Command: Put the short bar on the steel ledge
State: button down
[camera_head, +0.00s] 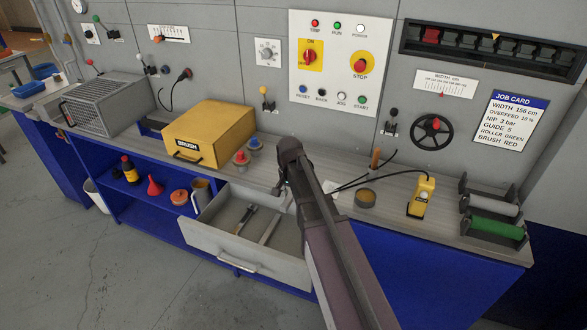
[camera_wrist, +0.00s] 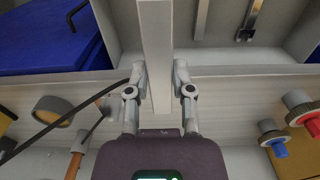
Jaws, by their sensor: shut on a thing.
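The short bar (camera_wrist: 156,45) is a plain pale grey bar, held between the two fingers of my gripper (camera_wrist: 158,82) in the wrist view. It reaches from the fingers over the open drawer to the top edge of that view. The steel ledge, as far as I can tell, is the grey strip (camera_head: 405,198) along the machine front; it also shows in the wrist view (camera_wrist: 230,92). My gripper is above the ledge, behind the drawer. In the head view my arm mostly hides the gripper and bar. I cannot tell whether the bar touches the ledge.
The open drawer (camera_head: 225,254) holds a tool (camera_head: 238,220) and a divider. On the ledge stand the yellow brush box (camera_head: 209,134), red and blue knobbed pieces (camera_head: 240,156), a round tin (camera_head: 365,198), a yellow device (camera_head: 423,196) and rollers (camera_head: 496,227).

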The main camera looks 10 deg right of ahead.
aim_at(290, 196)
notch_tip(290, 196, up, 14)
jog(key=p, duration=1.3)
jog(key=shift+r, duration=0.15)
